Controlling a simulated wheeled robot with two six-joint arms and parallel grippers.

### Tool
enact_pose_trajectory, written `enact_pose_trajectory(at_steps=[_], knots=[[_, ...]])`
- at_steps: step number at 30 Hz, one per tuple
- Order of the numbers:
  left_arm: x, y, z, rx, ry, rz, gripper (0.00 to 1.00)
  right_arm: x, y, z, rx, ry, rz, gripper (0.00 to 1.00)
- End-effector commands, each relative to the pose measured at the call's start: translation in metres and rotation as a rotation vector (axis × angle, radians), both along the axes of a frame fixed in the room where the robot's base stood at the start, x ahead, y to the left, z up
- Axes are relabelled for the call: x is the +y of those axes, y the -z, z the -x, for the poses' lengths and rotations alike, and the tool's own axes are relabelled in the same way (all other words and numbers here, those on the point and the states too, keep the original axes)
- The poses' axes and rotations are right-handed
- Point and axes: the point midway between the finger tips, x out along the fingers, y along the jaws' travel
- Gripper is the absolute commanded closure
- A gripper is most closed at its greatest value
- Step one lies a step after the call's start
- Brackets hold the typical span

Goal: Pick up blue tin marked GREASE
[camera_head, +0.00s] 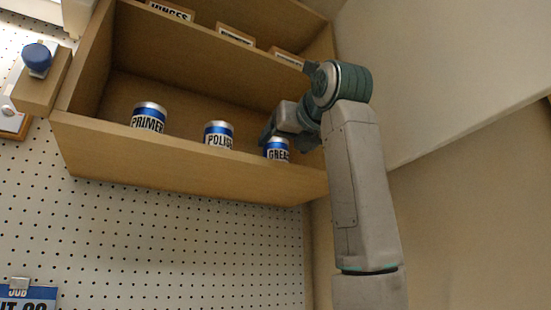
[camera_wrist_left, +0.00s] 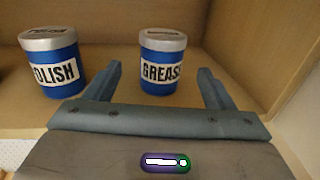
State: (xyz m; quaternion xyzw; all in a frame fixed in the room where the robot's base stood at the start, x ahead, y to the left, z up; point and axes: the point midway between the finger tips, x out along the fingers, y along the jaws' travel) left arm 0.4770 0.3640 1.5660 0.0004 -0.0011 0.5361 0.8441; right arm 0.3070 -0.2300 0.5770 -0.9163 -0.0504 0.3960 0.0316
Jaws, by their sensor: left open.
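The blue tin marked GREASE (camera_head: 278,151) stands upright at the right end of the cabinet's lower shelf, partly covered by my gripper in the head view. In the left wrist view the GREASE tin (camera_wrist_left: 162,62) shows its label, lying ahead between the two finger lines. My left gripper (camera_head: 270,132) is at the tin in the head view. In the left wrist view the left gripper (camera_wrist_left: 160,70) is open, with one finger to each side and a gap to the tin. My right gripper is in neither view.
A blue POLISH tin (camera_head: 219,135) stands left of the GREASE tin, also seen in the left wrist view (camera_wrist_left: 52,62). A PRIMER tin (camera_head: 149,118) stands further left. The cabinet's front edge (camera_head: 180,166) runs below, with its side wall close on the right. Labelled boxes (camera_head: 235,36) sit on the upper shelf.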

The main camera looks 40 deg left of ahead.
Motion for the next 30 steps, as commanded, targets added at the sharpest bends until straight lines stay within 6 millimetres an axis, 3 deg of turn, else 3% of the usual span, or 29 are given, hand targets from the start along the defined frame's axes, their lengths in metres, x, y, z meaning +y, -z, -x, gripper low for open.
enact_pose_trajectory(at_steps=[15, 23, 30], knots=[[0.054, -0.004, -0.027, 0.002, -0.002, 0.000, 0.23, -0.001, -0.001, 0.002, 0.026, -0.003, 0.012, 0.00], [0.057, -0.004, -0.030, 0.001, 0.001, 0.000, 0.23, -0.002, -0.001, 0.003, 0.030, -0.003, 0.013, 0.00], [0.057, -0.004, -0.029, 0.001, 0.000, 0.000, 0.70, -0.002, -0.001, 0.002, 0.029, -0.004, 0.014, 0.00]])
